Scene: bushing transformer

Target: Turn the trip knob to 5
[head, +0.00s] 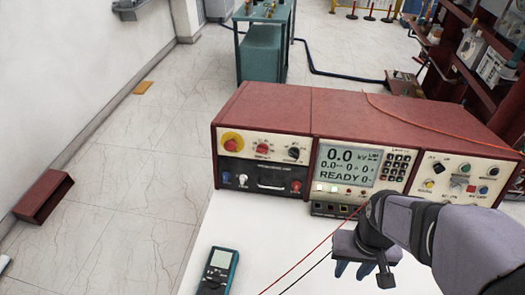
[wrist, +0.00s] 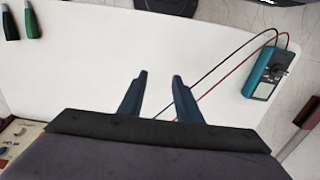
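The red-cased test set (head: 270,105) stands at the back of the white table. Its left panel carries a black knob (head: 294,153) beside red controls, and its right panel carries another black knob (head: 438,168). The labels are too small to read, so I cannot tell which is the trip knob. The screen (head: 347,165) reads 0.0 kV and READY. My gripper (head: 354,268) is over the table in front of the set's right part, apart from the panels. In the wrist view my gripper (wrist: 158,88) is open and empty, with bare white table between its fingers.
A teal multimeter (head: 217,270) lies at the table's front left; it also shows in the wrist view (wrist: 262,72) with red and black leads. The table (head: 275,225) between multimeter and gripper is mostly clear.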

